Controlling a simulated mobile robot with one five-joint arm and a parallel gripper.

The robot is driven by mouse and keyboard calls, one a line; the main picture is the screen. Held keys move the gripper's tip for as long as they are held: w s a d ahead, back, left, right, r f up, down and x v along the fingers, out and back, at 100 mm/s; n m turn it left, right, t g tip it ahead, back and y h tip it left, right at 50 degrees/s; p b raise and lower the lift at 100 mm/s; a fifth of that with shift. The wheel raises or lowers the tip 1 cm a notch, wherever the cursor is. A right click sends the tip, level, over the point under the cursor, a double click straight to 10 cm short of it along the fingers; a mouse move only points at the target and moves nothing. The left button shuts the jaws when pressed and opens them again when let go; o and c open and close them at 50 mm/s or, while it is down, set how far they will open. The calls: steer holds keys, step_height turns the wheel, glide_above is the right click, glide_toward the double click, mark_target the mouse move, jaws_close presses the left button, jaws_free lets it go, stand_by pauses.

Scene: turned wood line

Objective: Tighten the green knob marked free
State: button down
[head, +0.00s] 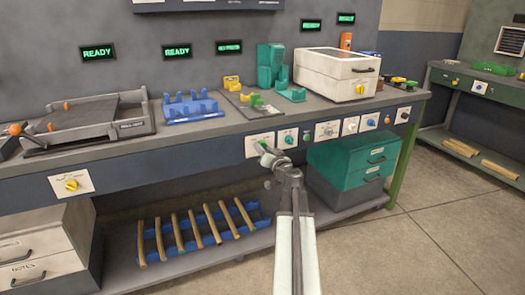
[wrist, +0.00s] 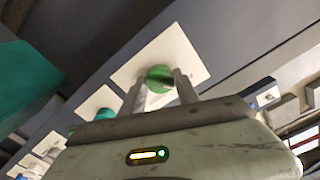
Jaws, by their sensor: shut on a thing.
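The green knob (wrist: 160,76) sits on a white plate (wrist: 185,50) on the bench's front panel. Its label cannot be read. My gripper (wrist: 159,88) has one finger on each side of the knob and is shut on it. In the head view, my gripper (head: 266,150) reaches the leftmost white plate (head: 253,139) of a row under the bench top and mostly covers the knob there.
Just right is a plate with a teal knob (head: 288,138), then more plates with controls. A yellow knob (head: 71,185) is far left. A teal drawer cabinet (head: 350,165) stands below right. Wooden sticks lie in a blue rack (head: 205,242) on the lower shelf.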

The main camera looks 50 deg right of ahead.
steer(key=shift+w+a+m, duration=0.1)
steer(key=shift+w+m, duration=0.05)
steer(key=shift+m, duration=8.25)
steer(key=c, duration=0.9)
jaws_free()
